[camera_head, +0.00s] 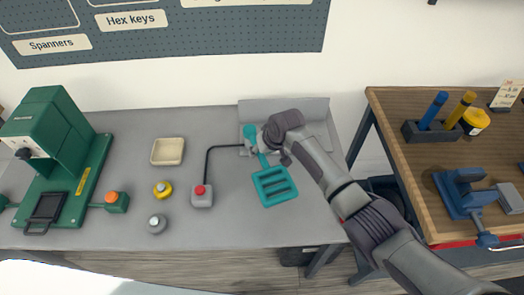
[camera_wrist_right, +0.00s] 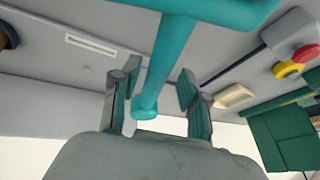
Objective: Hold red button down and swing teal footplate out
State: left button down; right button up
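The red button (camera_head: 200,189) sits on a small grey box (camera_head: 202,200) with a black cable; nothing touches it. It also shows at the upper right of the right wrist view (camera_wrist_right: 306,53). The teal footplate (camera_head: 274,187) is a slotted plate on a teal bar (camera_wrist_right: 163,60), lying over the bench front of a grey bracket (camera_head: 312,106). My right gripper (camera_wrist_right: 158,98) is at the bar's far end, its fingers apart on either side of the bar, with a visible gap on the right. In the head view my right arm partly hides this end. My left gripper is not in view.
A green press (camera_head: 62,140) with an orange button (camera_head: 111,197) stands at the left. A wooden bench (camera_head: 410,107) with a blue vise (camera_head: 458,192) is at right.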

jog(key=v, duration=1.2)
dwell(0.5)
